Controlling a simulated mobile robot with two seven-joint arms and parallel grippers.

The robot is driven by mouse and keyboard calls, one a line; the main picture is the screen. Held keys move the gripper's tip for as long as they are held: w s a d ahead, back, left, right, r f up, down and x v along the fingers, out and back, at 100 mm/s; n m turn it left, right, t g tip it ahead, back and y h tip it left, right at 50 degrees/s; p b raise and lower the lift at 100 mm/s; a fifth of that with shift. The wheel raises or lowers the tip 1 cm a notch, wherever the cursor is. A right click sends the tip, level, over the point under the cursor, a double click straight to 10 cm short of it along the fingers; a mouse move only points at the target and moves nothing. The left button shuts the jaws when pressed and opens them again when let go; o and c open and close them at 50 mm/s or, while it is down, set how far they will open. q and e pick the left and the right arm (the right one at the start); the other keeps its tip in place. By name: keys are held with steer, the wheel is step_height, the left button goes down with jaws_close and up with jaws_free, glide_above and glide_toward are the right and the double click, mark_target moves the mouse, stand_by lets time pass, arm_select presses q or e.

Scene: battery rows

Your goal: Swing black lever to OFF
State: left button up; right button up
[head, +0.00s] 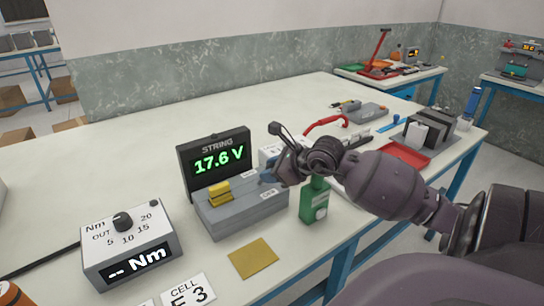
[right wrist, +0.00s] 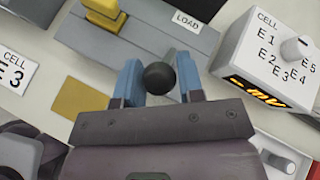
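The black lever shows as a round black knob (right wrist: 160,76) in the right wrist view, between the two blue fingers of my right gripper (right wrist: 160,82). In the head view my right gripper (head: 270,178) is over the right end of a grey switch box (head: 240,212), and the knob is hidden there. The box has a yellow block (head: 220,191) on its left part and a LOAD label (right wrist: 187,20). No OFF mark is readable. My left gripper is not in view.
A STRING display (head: 214,162) reading 17.6 V stands behind the box. A green bottle-like item (head: 314,200) is close to its right. A CELL selector (right wrist: 270,60), an Nm dial unit (head: 130,243) and a yellow pad (head: 253,258) are nearby. The table's left back is clear.

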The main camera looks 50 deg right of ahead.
steer(key=shift+o, duration=0.5)
steer(key=shift+f, duration=0.15)
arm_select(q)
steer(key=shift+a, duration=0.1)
arm_select(e)
steer(key=shift+s+r, duration=0.15)
steer(key=shift+r, duration=0.1)
arm_select(q)
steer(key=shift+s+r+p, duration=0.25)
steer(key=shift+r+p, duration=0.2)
steer(key=shift+p, duration=0.5)
arm_select(e)
steer(key=v, duration=1)
steer(key=shift+s, duration=0.2)
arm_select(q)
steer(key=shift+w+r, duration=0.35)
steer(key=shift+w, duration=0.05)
arm_select(e)
steer(key=shift+a, duration=0.1)
